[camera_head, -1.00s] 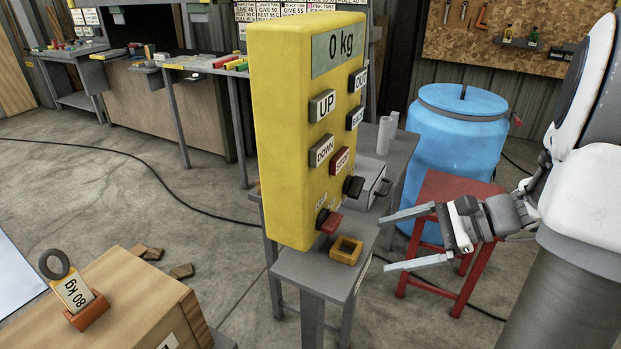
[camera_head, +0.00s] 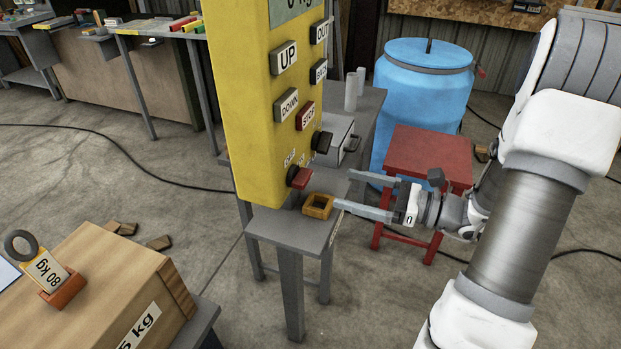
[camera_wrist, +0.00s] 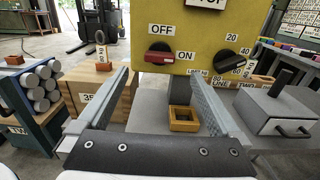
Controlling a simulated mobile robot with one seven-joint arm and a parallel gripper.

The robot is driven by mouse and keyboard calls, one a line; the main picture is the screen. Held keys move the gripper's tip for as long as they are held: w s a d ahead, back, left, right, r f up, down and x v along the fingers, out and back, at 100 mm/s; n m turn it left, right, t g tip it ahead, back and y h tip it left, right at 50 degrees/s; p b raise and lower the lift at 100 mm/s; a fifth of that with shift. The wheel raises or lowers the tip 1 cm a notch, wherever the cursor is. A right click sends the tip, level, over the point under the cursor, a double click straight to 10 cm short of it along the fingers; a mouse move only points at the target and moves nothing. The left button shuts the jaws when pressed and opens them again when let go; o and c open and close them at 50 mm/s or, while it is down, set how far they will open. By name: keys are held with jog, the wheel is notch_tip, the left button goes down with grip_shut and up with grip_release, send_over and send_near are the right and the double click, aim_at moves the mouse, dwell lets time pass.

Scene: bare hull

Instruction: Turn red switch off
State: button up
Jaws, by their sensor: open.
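The red switch (camera_head: 298,177) is a red knob low on the yellow control box (camera_head: 238,110). In the wrist view the red switch (camera_wrist: 159,54) sits between the OFF and ON labels, its handle lying roughly level with one end toward ON. My gripper (camera_head: 344,190) is open and empty, to the right of the box's lower part, its fingers pointing left toward it. In the wrist view my gripper's fingers (camera_wrist: 160,85) frame the switch from either side, apart from it.
A small yellow-brown square frame (camera_head: 318,206) lies on the grey stand (camera_head: 290,232) below the switch. A black knob (camera_head: 321,142) is beside the switch. A grey drawer box, red stool (camera_head: 428,152) and blue barrel (camera_head: 424,90) stand behind. A wooden crate (camera_head: 95,285) is front left.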

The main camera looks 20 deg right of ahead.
aim_at(309, 179)
jog(key=x, duration=0.9)
jog(key=shift+w+a, duration=0.1)
jog(key=shift+a, duration=0.05)
jog(key=c, duration=1.4)
